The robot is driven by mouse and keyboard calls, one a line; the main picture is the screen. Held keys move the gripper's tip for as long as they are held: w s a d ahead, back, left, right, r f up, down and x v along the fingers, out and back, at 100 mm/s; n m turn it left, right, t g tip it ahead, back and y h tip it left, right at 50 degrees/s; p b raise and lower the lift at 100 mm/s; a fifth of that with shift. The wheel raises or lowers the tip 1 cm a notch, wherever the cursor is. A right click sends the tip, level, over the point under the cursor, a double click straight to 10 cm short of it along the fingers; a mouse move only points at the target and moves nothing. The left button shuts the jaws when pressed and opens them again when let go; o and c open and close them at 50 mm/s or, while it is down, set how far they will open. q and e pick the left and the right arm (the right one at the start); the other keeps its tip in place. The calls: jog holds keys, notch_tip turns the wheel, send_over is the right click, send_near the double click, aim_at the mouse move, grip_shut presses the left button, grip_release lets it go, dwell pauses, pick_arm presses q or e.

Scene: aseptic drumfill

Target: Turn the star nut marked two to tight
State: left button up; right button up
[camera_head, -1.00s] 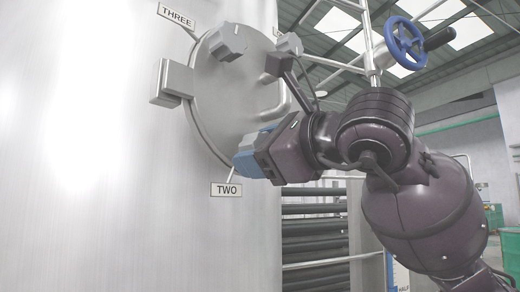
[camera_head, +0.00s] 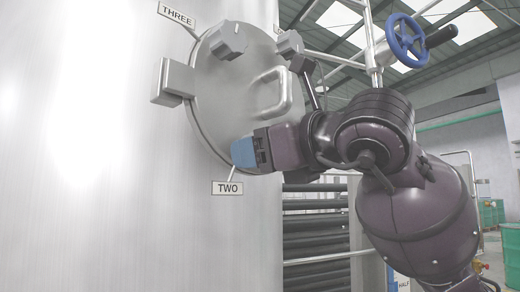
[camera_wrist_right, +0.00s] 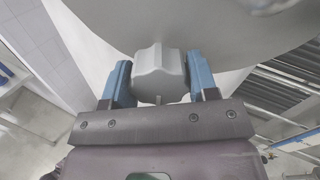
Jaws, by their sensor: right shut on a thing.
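The round steel hatch cover (camera_head: 215,95) is on the side of the tank, with the label TWO (camera_head: 227,188) just below its lower rim. My right gripper (camera_head: 244,153) is at that lower rim, above the label, and hides the star nut in the head view. In the right wrist view the grey star nut (camera_wrist_right: 158,73) sits between the blue fingers of the right gripper (camera_wrist_right: 160,85), which is shut on it. My left gripper is not in view.
Another star nut (camera_head: 229,41) is near the label THREE (camera_head: 178,16), and one more (camera_head: 290,44) is at the upper right of the cover. A handle (camera_head: 277,98) stands out from the cover. A blue handwheel (camera_head: 406,37) is on a pipe at upper right.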

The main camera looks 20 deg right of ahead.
jog(key=o, duration=0.9)
jog(key=v, duration=1)
jog(key=shift+s+d, duration=0.25)
jog(key=shift+s, duration=0.1)
